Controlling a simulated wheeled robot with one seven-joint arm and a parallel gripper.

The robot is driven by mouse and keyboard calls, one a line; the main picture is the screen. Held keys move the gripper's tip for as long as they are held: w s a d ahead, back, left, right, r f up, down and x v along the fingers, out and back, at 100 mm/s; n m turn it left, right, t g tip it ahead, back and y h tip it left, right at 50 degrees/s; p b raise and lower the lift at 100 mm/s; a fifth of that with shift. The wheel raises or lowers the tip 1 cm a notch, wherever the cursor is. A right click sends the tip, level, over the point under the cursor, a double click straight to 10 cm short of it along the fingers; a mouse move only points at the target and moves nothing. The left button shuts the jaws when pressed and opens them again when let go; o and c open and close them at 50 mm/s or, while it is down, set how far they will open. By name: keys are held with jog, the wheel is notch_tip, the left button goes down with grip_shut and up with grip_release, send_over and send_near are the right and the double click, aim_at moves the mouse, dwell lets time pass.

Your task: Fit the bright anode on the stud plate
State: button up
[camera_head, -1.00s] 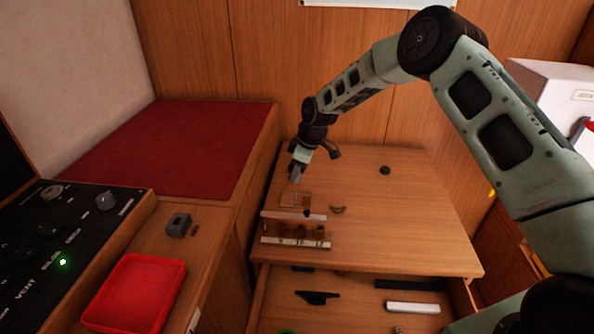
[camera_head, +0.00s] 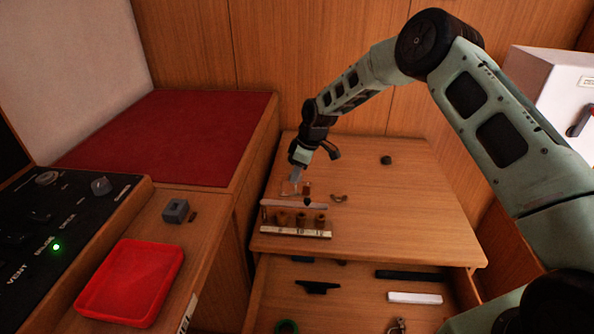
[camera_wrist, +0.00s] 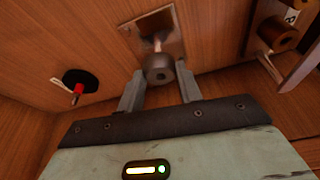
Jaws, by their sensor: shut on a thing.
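My gripper (camera_wrist: 160,88) is shut on a small grey ring-shaped anode (camera_wrist: 158,70) with a dark centre hole, held between the fingertips. The stud plate (camera_wrist: 170,22) is a square metal plate lying just beyond it in the wrist view. Its pale stud (camera_wrist: 157,42) shows in line with the anode; I cannot tell whether the anode is around the stud or short of it. In the head view my gripper (camera_head: 296,178) is low over the table by the plate (camera_head: 288,188), partly covering it. The held anode is too small to make out there.
A wooden rack (camera_head: 296,232) with several brown cylinders stands in front of the plate. A small curved brown piece (camera_head: 338,198) and a dark round piece (camera_head: 386,160) lie on the table. An open drawer (camera_head: 350,300) is below. The table's right side is clear.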

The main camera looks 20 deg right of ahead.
aim_at(297, 188)
jog(key=shift+f, duration=0.2)
dwell(0.6)
jog(key=shift+f+b, duration=1.15)
jog(key=shift+f, duration=0.5)
jog(key=o, duration=1.1)
jog(key=shift+r, duration=0.1)
jog(key=shift+r+p, duration=1.75)
jog(key=shift+r, duration=1.2)
